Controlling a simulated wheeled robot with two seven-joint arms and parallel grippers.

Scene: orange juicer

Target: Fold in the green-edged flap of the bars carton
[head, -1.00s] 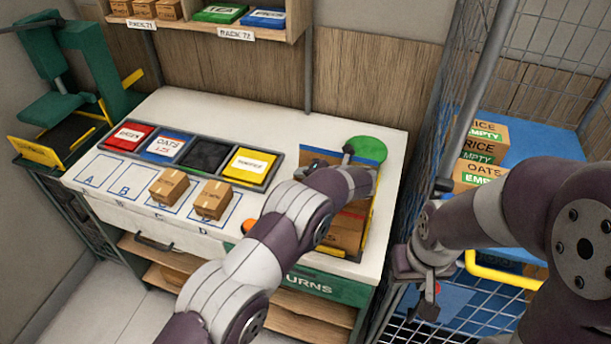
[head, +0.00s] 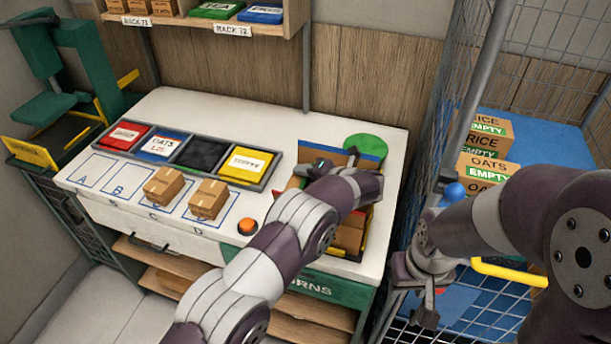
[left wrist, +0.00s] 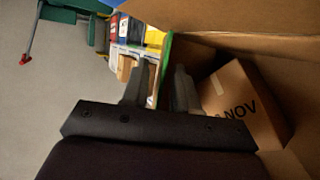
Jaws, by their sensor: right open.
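The bars carton (head: 350,236) stands open at the right end of the white bench, partly hidden by my left arm. My left gripper (head: 306,171) is at the carton's left side. In the left wrist view its two fingers (left wrist: 158,92) are apart, with the green-edged flap (left wrist: 166,58) upright between them. I cannot tell whether either finger touches it. A brown box marked NOV (left wrist: 238,105) lies inside the carton. My right gripper (head: 428,305) is open and empty, low beside the wire cage.
Several coloured bins (head: 203,153) sit in a tray left of the carton. Two small brown boxes (head: 207,199) stand in front of them, near an orange button (head: 248,226). A green disc (head: 366,147) is behind the carton. Cartons marked EMPTY (head: 487,150) stack in the cage.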

